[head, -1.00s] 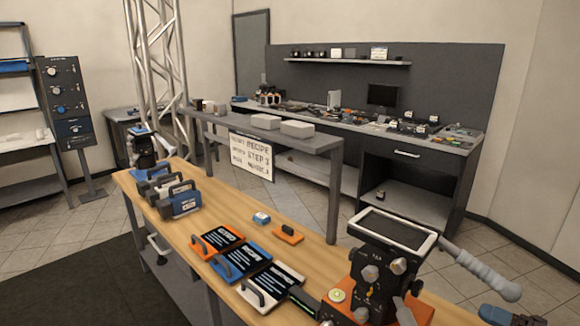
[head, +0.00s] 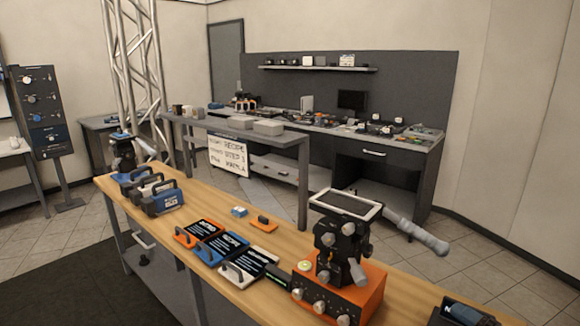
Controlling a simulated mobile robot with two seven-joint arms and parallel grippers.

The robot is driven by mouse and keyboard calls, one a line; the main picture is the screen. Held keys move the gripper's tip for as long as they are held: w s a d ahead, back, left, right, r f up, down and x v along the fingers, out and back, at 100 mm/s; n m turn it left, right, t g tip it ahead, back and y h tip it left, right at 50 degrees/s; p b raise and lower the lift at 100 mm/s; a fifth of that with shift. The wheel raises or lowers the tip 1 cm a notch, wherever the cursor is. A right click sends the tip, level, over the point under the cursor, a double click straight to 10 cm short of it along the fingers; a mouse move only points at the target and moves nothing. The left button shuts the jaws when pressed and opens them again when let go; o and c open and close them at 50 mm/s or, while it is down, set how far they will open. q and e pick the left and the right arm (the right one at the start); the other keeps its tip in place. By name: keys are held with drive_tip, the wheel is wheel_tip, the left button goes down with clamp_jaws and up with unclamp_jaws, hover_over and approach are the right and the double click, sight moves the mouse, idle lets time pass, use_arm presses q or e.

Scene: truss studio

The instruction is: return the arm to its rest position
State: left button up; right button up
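Neither of my arms and neither of my grippers shows in the head view, so the arm's pose is hidden. The view looks over a long wooden workbench (head: 232,281). On it stands a black device with a white-framed screen and a grey handle (head: 345,235), set on an orange box with knobs (head: 340,292).
Three dark panels with handles, one orange-edged (head: 196,233), one blue-edged (head: 222,247) and one white-edged (head: 249,263), lie on the bench. Blue and grey cases (head: 160,198) stand farther left. A dark blue-black item (head: 462,313) sits at the lower right. A metal truss (head: 137,75) rises behind.

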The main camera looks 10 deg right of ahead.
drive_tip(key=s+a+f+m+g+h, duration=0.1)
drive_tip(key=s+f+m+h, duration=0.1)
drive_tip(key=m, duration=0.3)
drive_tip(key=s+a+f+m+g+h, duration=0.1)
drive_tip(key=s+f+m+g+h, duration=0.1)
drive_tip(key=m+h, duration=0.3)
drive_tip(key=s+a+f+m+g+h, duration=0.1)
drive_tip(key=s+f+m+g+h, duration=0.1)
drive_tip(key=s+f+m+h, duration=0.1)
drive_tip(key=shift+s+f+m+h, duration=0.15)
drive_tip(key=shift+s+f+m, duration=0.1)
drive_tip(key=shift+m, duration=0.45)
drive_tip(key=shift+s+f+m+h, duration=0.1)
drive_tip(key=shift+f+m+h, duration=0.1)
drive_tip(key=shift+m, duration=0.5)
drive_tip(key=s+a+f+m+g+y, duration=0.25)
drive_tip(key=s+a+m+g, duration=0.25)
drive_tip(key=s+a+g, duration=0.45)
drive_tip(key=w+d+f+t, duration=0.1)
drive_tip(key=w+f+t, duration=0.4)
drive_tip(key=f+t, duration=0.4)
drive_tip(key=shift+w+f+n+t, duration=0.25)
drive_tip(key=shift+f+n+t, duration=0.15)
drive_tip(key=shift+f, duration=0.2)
